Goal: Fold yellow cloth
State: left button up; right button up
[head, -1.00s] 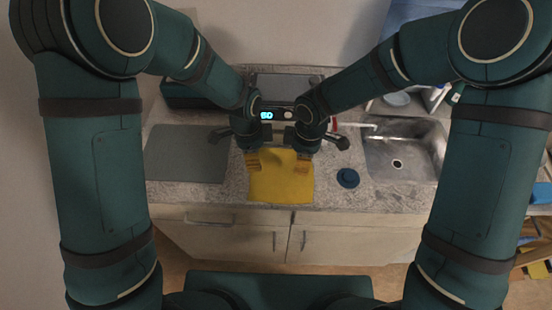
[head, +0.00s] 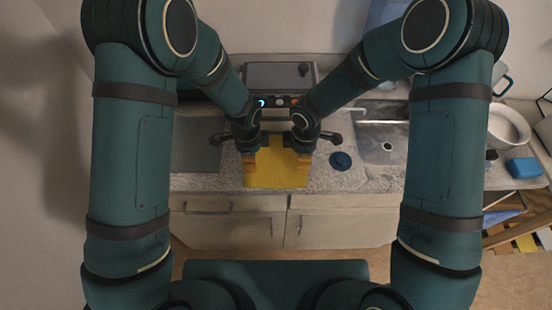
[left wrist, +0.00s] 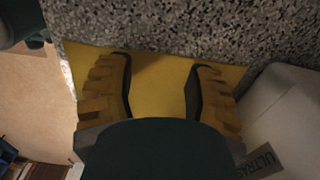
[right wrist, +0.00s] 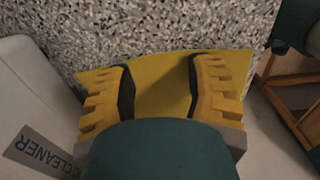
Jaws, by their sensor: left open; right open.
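The yellow cloth (head: 275,170) lies on the speckled grey countertop near its front edge, in the middle of the head view. It looks spread out, with its far part between my two grippers. My left gripper (head: 249,163) is at the cloth's left side and my right gripper (head: 303,160) at its right side. In the left wrist view the cloth (left wrist: 160,92) shows between the open yellow fingers (left wrist: 158,75). In the right wrist view the cloth (right wrist: 160,88) shows between the open fingers (right wrist: 160,75) likewise. I cannot tell whether the fingers touch it.
A grey board (head: 195,150) lies left of the cloth. A dark blue round object (head: 341,161) is to the right, before the metal sink (head: 385,150). A white bowl (head: 508,127) and a blue block (head: 524,168) are at far right.

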pick_arm(q)
jog(key=shift+f, duration=0.1)
pick_arm(e)
jog(key=shift+f, duration=0.1)
pick_arm(q)
jog(key=shift+f, duration=0.1)
pick_arm(e)
jog(key=shift+f, duration=0.1)
pick_arm(q)
jog(key=shift+s, duration=0.1)
jog(key=c, duration=0.5)
pick_arm(e)
jog(key=shift+s, duration=0.1)
jog(key=c, duration=0.5)
pick_arm(q)
jog(key=c, duration=0.3)
pick_arm(e)
jog(key=c, duration=0.3)
pick_arm(q)
jog(key=shift+f, duration=0.15)
grip_shut()
pick_arm(e)
jog(key=shift+f, duration=0.15)
grip_shut()
